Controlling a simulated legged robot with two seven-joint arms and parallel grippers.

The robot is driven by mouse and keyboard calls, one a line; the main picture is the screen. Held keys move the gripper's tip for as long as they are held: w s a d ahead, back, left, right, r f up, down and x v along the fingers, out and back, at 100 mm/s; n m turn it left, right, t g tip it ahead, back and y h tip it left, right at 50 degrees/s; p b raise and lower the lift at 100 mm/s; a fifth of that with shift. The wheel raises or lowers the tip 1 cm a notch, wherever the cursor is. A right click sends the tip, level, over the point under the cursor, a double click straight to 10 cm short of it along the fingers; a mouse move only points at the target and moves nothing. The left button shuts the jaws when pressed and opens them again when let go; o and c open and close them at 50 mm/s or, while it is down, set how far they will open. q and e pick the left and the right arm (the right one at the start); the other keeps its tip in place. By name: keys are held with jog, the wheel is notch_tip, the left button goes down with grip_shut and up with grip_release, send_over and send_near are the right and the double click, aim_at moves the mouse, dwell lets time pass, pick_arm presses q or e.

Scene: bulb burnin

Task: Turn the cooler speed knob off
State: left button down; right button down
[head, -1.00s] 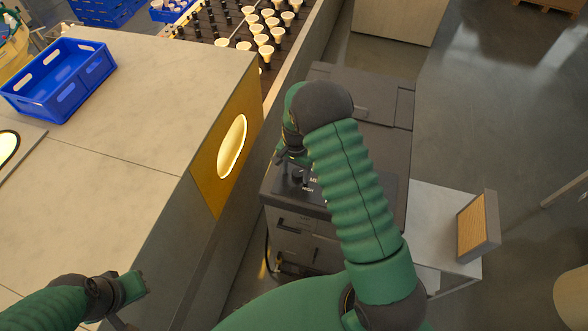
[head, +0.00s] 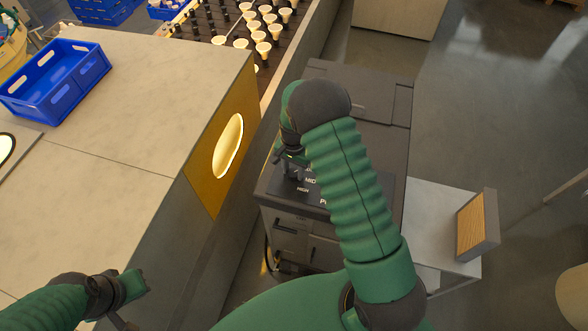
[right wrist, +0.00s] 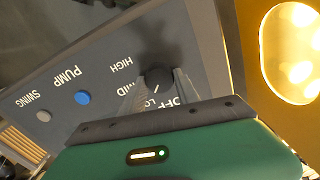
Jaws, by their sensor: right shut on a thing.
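The dark cooler speed knob (right wrist: 158,77) sits on the cooler's dark control panel in the right wrist view, with OFF, LOW, MID and HIGH printed around it. My right gripper (right wrist: 157,86) has its two fingers on either side of the knob and is shut on it. Which label the knob points at is not clear. In the head view my right gripper (head: 291,168) is over the panel of the cooler (head: 345,95), and my forearm hides part of that panel. My left gripper (head: 140,283) is over the pale counter at the lower left, with its jaws unclear.
A blue button (right wrist: 82,97) marked PUMP and a grey one (right wrist: 43,116) marked SWING are beside the knob. A yellow panel with a glowing oval opening (head: 228,146) stands close left of the cooler. A blue crate (head: 55,80) is on the counter (head: 120,130).

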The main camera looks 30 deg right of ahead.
jog(key=shift+a, duration=0.15)
jog(key=shift+f+n+b, duration=0.1)
jog(key=shift+n+b, duration=0.2)
jog(key=shift+n, duration=0.1)
jog(key=n+b, duration=0.2)
jog(key=n, duration=0.1)
jog(key=shift+n+b, duration=1.2)
jog(key=shift+n, duration=1.4)
jog(key=c, duration=1.3)
grip_release()
jog(key=o, duration=0.4)
jog(key=shift+s+r, duration=0.1)
jog(key=shift+r, duration=0.1)
